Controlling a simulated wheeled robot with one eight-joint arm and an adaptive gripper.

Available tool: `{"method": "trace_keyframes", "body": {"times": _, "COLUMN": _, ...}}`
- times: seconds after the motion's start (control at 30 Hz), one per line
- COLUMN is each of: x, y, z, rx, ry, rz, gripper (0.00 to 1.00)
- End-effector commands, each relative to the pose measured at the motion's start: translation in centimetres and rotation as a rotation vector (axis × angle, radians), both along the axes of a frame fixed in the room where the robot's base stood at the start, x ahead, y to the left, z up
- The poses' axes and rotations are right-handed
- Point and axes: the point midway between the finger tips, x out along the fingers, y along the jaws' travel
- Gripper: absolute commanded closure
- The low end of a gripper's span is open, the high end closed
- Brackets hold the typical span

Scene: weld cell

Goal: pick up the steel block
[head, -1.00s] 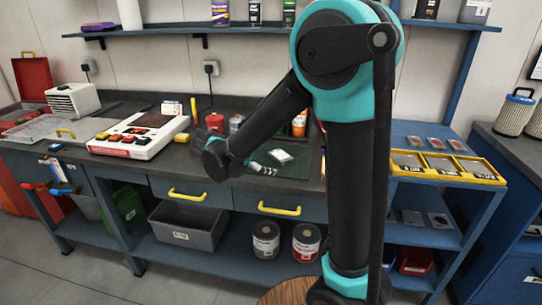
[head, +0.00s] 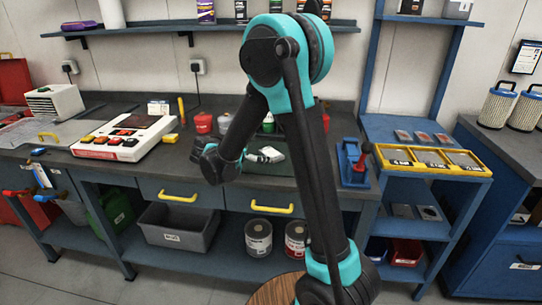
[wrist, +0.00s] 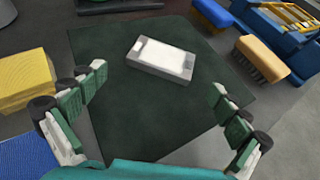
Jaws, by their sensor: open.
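The steel block, a light grey rectangular piece with a paler top, lies flat on a dark green mat (wrist: 150,115) in the wrist view (wrist: 160,58). In the head view it shows small on the bench, just right of my gripper (head: 270,154). My gripper (wrist: 155,86) is open and empty, its two green-padded fingers spread wide. The block lies beyond the fingertips, roughly between their lines, and nothing touches it. In the head view my gripper is above the bench's front part, partly hidden by my own wrist.
A wooden-backed brush (wrist: 262,58) and a blue brush (wrist: 212,13) lie right of the mat. A yellow block (wrist: 25,80) lies to the left. The mat around the block is clear.

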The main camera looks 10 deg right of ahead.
Motion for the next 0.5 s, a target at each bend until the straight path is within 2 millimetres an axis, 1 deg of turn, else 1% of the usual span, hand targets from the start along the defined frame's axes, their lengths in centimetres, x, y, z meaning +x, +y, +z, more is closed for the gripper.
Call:
{"method": "trace_keyframes", "body": {"times": 0.23, "x": 0.7, "y": -1.0, "z": -0.5, "rx": 0.001, "ry": -0.001, "rz": -0.002, "gripper": 0.0}}
{"method": "trace_keyframes", "body": {"times": 0.5, "x": 2.7, "y": -3.8, "z": -2.0, "rx": 0.001, "ry": -0.001, "rz": -0.002, "gripper": 0.0}}
